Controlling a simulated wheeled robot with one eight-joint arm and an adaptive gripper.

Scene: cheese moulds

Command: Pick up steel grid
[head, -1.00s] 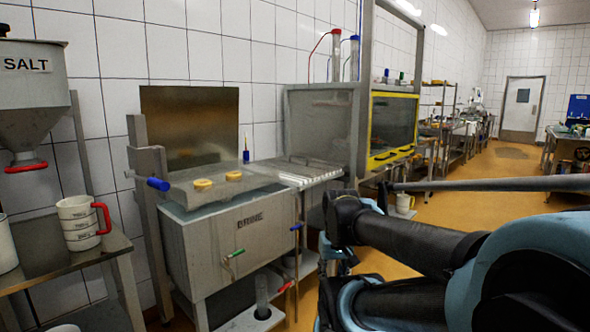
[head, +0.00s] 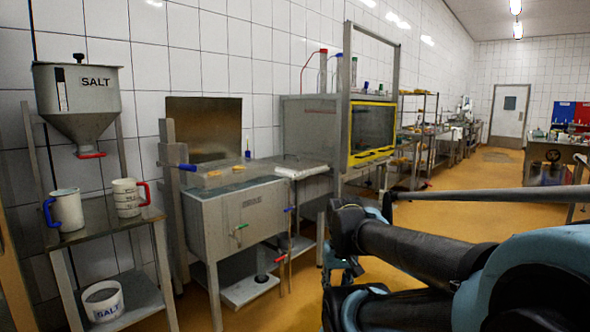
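I cannot clearly make out a steel grid. A flat metal top with a pale front edge (head: 300,171) lies right of the brine tank (head: 238,215), but I cannot tell whether it is a grid. A shallow grey tray (head: 225,174) with small yellow pieces sits over the tank. My dark and teal arm is folded at the lower right, well in front of these things. What seems to be my gripper (head: 340,270) hangs below the arm's near-left end, partly hidden. Its fingers are too unclear to show whether it is open, and no held thing shows.
A salt hopper (head: 84,100) stands at the left above a steel table (head: 98,232) with a blue-handled mug (head: 68,210) and a red-handled mug (head: 127,198). A salt tub (head: 103,302) is on its lower shelf. A yellow-framed cabinet (head: 374,130) stands beyond. The orange floor (head: 430,215) is open toward the door.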

